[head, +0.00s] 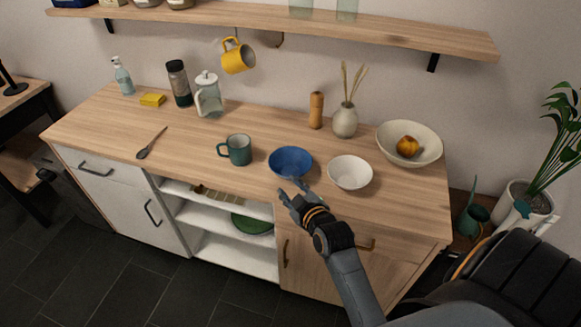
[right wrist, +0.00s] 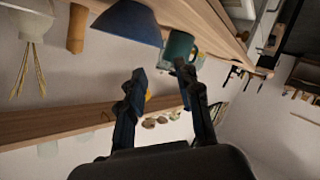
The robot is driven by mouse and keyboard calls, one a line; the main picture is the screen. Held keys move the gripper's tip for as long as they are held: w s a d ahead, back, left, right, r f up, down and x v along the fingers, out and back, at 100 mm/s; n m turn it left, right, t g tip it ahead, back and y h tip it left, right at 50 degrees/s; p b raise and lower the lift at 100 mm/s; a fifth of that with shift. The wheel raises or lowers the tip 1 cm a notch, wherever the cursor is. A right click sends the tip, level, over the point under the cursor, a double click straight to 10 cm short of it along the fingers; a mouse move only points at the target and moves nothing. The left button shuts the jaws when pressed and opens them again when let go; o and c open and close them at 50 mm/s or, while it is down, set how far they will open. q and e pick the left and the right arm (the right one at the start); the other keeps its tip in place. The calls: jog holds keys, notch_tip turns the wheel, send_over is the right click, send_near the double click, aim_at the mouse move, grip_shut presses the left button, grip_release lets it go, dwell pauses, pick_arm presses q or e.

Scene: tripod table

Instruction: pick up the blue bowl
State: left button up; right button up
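The blue bowl (head: 290,161) stands upright on the wooden counter (head: 190,150), between the green mug and a white bowl. My right gripper (head: 295,188) is at the counter's front edge, just in front of the blue bowl, and looks apart from it. In the right wrist view, which is upside down, my right gripper (right wrist: 163,76) has its two fingers spread with nothing between them. The blue bowl (right wrist: 128,22) shows there at the top, beyond the fingertips. My left gripper is not in view.
The green mug (head: 238,150) stands left of the blue bowl, and the white bowl (head: 350,172) is close on its right. Behind are a wooden mill (head: 316,110), a vase (head: 345,121) and a large bowl (head: 425,150) with fruit. A wall shelf (head: 270,25) runs above.

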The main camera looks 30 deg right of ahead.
aim_at(275, 171)
jog(key=x, duration=0.6)
jog(key=shift+w+f, duration=0.1)
jog(key=shift+w, duration=0.2)
jog(key=shift+w+d+p, duration=0.1)
jog(key=shift+w+p, duration=0.35)
jog(key=shift+w, duration=0.05)
jog(key=x, duration=0.4)
jog(key=shift+w+f+p, duration=0.1)
jog(key=shift+w+p, duration=0.1)
jog(key=shift+p, duration=0.15)
grip_shut()
